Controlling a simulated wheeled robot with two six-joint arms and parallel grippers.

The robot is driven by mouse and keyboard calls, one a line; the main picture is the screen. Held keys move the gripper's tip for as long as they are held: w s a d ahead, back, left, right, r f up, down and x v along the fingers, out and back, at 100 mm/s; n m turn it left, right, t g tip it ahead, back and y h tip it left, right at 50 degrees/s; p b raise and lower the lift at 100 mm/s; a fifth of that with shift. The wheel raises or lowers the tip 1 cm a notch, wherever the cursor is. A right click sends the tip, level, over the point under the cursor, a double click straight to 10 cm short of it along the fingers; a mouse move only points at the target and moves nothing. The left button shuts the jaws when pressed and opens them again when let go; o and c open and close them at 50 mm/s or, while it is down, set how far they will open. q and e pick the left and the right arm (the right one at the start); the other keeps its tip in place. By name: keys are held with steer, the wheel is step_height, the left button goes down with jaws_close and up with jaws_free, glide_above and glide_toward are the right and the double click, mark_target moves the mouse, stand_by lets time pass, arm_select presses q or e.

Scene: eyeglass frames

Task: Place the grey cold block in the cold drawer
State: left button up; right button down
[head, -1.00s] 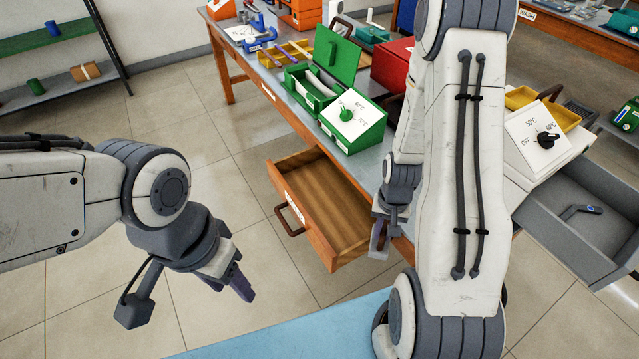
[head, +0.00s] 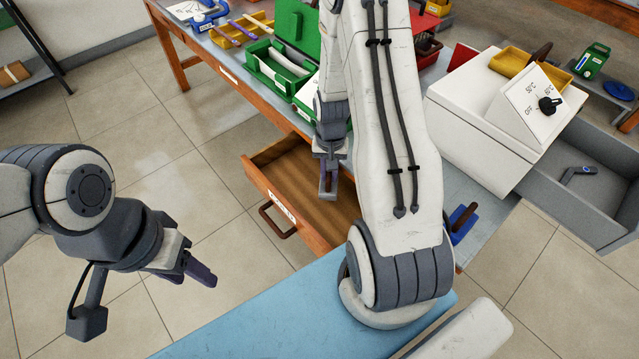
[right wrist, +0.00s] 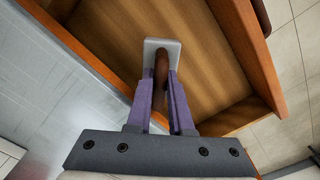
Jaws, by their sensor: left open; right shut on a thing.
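My right gripper (head: 328,182) is shut on the brown handle of the grey cold block (right wrist: 162,46), a light grey plate at the far end of the handle. In the right wrist view the purple fingers sit either side of the handle, and the block is over the wooden drawer's inside. The open wooden drawer (head: 272,198) with a white label on its front looks empty where visible; my right arm hides part of it. Whether the block touches the drawer floor I cannot tell. My left gripper (head: 203,275) is open and empty, left of the drawer above the floor.
The workbench (head: 225,72) behind the drawer carries a green box (head: 280,65), a white heater box with a dial (head: 535,105) and yellow trays. A grey drawer (head: 600,185) holding a small tool stands open at right. A blue surface (head: 260,315) lies in front.

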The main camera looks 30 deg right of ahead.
mark_target(326, 187)
steer(key=shift+f+b, duration=0.3)
steer(key=shift+f, duration=0.4)
steer(key=shift+w+a+f+b, duration=0.2)
steer(key=shift+a+f+b, duration=0.15)
steer(key=shift+f, duration=0.1)
step_height(326, 187, down, 4)
steer(key=b, duration=0.3)
steer(key=shift+r, duration=0.2)
steer(key=shift+d+r, duration=0.1)
steer(key=shift+r, duration=0.05)
steer(key=c, duration=0.8)
jaws_free()
steer(key=shift+s, duration=0.1)
